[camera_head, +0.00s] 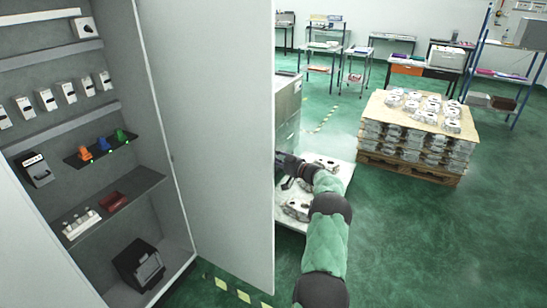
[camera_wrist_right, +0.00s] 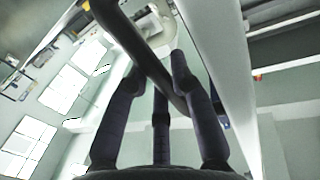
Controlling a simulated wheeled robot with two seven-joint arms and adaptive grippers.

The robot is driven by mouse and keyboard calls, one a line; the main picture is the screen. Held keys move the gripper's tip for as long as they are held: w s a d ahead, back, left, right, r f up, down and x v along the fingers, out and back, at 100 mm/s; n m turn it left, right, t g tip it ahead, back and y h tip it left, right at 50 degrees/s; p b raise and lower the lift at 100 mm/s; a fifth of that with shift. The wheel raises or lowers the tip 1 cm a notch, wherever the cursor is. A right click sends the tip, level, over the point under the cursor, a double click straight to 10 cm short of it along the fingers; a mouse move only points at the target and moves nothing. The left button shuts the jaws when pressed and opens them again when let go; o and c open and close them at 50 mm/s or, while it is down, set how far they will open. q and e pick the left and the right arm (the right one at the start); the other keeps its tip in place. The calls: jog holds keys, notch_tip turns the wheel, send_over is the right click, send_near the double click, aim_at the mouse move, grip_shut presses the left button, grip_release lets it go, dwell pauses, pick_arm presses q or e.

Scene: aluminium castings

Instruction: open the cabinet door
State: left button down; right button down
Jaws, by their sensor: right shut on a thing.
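The cabinet (camera_head: 140,205) stands at the left with its inside in view. Its grey door (camera_head: 222,130) is swung wide open, with its free edge toward the middle of the head view. My right arm reaches along the far side of the door, and my right gripper (camera_head: 286,165) is partly hidden behind its edge. In the right wrist view, the fingers of this gripper (camera_wrist_right: 160,85) are closed around a dark bar handle (camera_wrist_right: 126,35) beside the pale door face (camera_wrist_right: 222,70). My left gripper is in neither view.
Cabinet shelves hold several switches, coloured items on a dark rack (camera_head: 100,149) and a black box (camera_head: 138,264). Behind the door are a grey cabinet (camera_head: 288,105) and castings on a pale surface (camera_head: 328,172). A pallet (camera_head: 410,169) of castings stands right; green floor (camera_head: 440,240) is clear in front.

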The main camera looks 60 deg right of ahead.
jog(key=shift+a, duration=0.1)
jog(key=c, duration=1.3)
grip_release()
jog(key=shift+w, duration=0.1)
jog(key=s, duration=0.4)
jog(key=s+a, duration=0.1)
jog(key=s, duration=0.7)
jog(key=shift+a, duration=0.35)
